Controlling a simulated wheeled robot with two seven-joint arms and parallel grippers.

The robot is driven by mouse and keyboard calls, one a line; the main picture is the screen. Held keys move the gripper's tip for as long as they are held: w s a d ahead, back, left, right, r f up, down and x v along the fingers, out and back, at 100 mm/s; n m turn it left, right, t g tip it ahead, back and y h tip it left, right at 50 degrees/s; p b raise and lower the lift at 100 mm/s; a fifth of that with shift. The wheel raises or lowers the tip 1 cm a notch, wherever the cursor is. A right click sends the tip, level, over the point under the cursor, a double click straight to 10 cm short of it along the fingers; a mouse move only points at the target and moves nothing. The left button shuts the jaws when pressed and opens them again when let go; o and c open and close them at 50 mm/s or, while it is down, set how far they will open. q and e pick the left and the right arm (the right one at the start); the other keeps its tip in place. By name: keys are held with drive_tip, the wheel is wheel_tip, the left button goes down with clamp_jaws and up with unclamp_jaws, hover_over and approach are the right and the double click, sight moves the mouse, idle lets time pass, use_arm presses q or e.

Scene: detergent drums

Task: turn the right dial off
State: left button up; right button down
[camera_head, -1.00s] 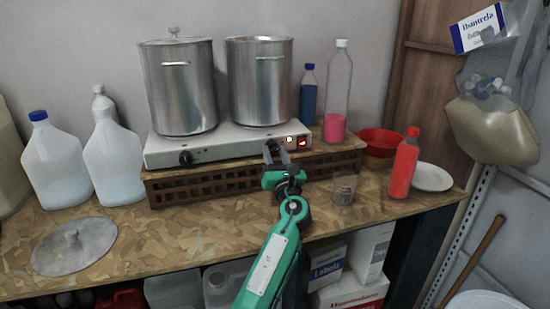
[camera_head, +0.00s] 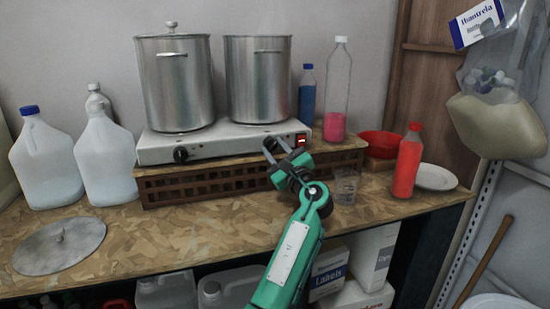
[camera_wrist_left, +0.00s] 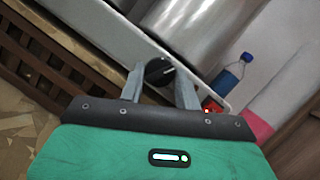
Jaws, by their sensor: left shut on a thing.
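A white two-burner hot plate (camera_head: 222,142) stands on a wooden slatted stand. Its right dial (camera_wrist_left: 159,72), black and round with a light mark, sits between my left gripper's fingers in the left wrist view. My left gripper (camera_head: 272,146) reaches the front of the hot plate near its right end, and its two fingers (camera_wrist_left: 160,88) are shut on the dial. The left dial (camera_head: 181,154) is in plain sight. A red lit switch (camera_head: 301,140) is at the right end of the panel. My right gripper is not in view.
Two steel pots (camera_head: 175,85) stand on the burners, the second pot (camera_head: 257,80) behind my gripper. A clear glass (camera_head: 345,186) stands close to the right of my arm. A red bottle (camera_head: 407,162) is farther right.

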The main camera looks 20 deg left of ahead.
use_arm(q)
drive_tip(key=n+g+b, duration=0.1)
drive_tip(key=n, duration=0.2)
drive_tip(key=shift+d+g, duration=0.1)
drive_tip(key=shift+g, duration=0.3)
drive_tip(key=shift+r+n+g, duration=0.1)
drive_tip(key=shift+n+g, duration=0.5)
drive_tip(key=shift+n, duration=1.1)
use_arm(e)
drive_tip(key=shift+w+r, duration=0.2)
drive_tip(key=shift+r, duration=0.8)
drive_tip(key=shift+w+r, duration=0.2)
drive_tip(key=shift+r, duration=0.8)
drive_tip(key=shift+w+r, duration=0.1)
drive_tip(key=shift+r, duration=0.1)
use_arm(q)
drive_tip(key=o, duration=1)
